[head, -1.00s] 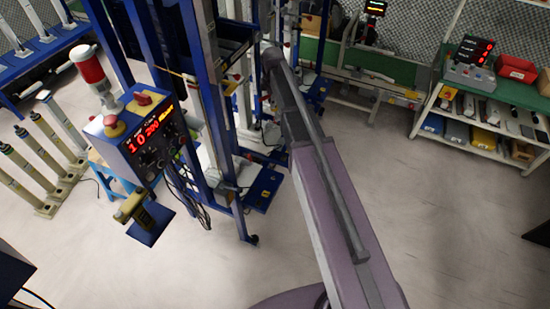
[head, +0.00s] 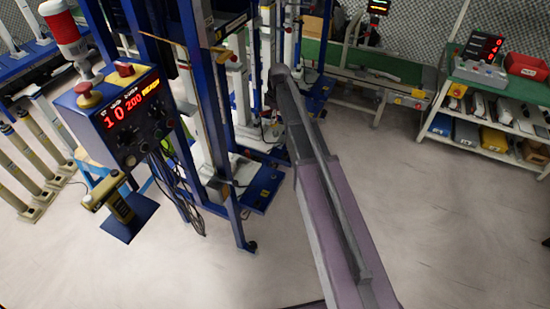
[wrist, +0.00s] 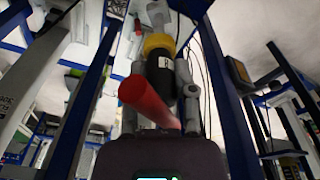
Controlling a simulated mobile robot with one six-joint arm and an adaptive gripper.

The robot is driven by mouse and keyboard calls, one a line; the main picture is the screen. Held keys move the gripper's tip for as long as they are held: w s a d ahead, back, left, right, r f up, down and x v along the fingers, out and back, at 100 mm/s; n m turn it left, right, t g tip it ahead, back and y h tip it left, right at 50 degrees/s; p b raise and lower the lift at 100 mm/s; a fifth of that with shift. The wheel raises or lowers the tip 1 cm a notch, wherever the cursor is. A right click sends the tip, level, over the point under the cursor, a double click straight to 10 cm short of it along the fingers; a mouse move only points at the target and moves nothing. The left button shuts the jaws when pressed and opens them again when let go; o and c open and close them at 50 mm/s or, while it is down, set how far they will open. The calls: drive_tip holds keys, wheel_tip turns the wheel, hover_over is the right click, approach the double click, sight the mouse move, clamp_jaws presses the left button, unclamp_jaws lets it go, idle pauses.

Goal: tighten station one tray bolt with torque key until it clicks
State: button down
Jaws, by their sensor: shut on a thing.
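In the wrist view, my gripper (wrist: 163,78) is shut on a dark cylindrical tool with a yellow collar (wrist: 158,43), which looks like the torque key. A red rod (wrist: 146,99) sticks out from the grip toward the camera. In the head view my arm reaches toward the blue-framed station (head: 215,120), and my gripper and the tool are hidden beyond the arm. I cannot make out the tray bolt in either view, nor tell whether the tool touches anything.
A control box (head: 118,118) with a red lit display stands left of my arm, with a yellow-black device (head: 108,200) on a blue bracket below. Blue posts stand close on both sides in the wrist view. A white shelf (head: 495,110) is at right. The floor (head: 420,230) at front right is clear.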

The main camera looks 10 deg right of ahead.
wheel_tip(320, 180, down, 21)
drive_tip(key=w+y+b, duration=0.1)
drive_tip(key=b, duration=1.8)
drive_tip(key=shift+w+d+r+m+y+b, duration=0.2)
drive_tip(key=shift+w+d+m+y+b, duration=0.1)
drive_tip(key=shift+y+b, duration=0.1)
drive_tip(key=shift+f, duration=0.1)
wheel_tip(320, 180, down, 6)
drive_tip(key=b, duration=0.6)
drive_tip(key=shift+f, duration=0.15)
drive_tip(key=shift+f+b, duration=1.05)
drive_tip(key=shift+b, duration=0.25)
idle(0.6)
drive_tip(key=shift+m+t, duration=0.3)
drive_tip(key=shift+m, duration=1.4)
drive_tip(key=shift+d+m, duration=0.1)
drive_tip(key=shift+m, duration=0.2)
